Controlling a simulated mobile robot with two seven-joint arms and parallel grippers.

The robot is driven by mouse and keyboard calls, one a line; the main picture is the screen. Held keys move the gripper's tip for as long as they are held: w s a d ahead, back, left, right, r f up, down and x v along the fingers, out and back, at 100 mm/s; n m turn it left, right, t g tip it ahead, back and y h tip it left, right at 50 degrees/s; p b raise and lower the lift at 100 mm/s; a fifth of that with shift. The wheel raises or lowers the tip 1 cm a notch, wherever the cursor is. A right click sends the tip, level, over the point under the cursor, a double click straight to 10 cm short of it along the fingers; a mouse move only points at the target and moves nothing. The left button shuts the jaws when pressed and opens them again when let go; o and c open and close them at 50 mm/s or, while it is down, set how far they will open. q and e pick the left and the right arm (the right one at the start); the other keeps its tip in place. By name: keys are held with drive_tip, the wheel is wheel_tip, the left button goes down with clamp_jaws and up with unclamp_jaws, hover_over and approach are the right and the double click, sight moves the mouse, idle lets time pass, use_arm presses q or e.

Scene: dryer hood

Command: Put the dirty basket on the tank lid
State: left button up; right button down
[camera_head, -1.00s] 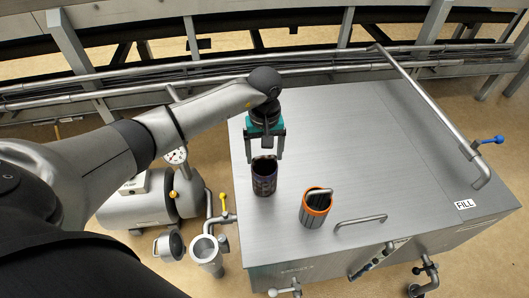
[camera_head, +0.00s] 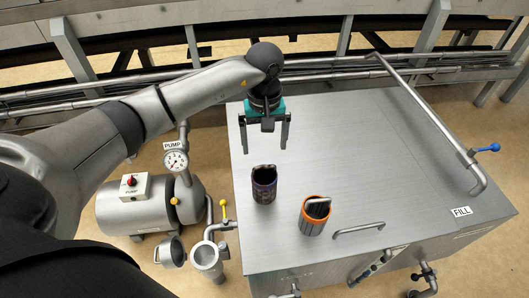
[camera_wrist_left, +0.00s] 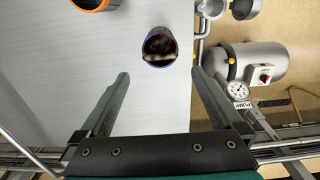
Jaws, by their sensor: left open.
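The dark basket (camera_head: 264,184), with brown dirt inside, stands upright on the grey metal tank lid (camera_head: 330,130). It also shows in the left wrist view (camera_wrist_left: 159,47), ahead of the fingers. A second basket with an orange rim (camera_head: 314,215) stands to its right, near the lid's front edge; only its rim (camera_wrist_left: 93,3) shows in the left wrist view. My left gripper (camera_head: 264,146) is open and empty, with its fingers above and behind the dark basket, apart from it. My right gripper is not in view.
A bent handle (camera_head: 358,228) is on the lid's front right. A long pipe rail (camera_head: 428,110) runs along the right side. The pump (camera_head: 150,203) and a small round holder (camera_head: 207,258) stand left of the tank. The lid's middle is clear.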

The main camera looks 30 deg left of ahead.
use_arm(q)
drive_tip(key=shift+r, duration=2.15)
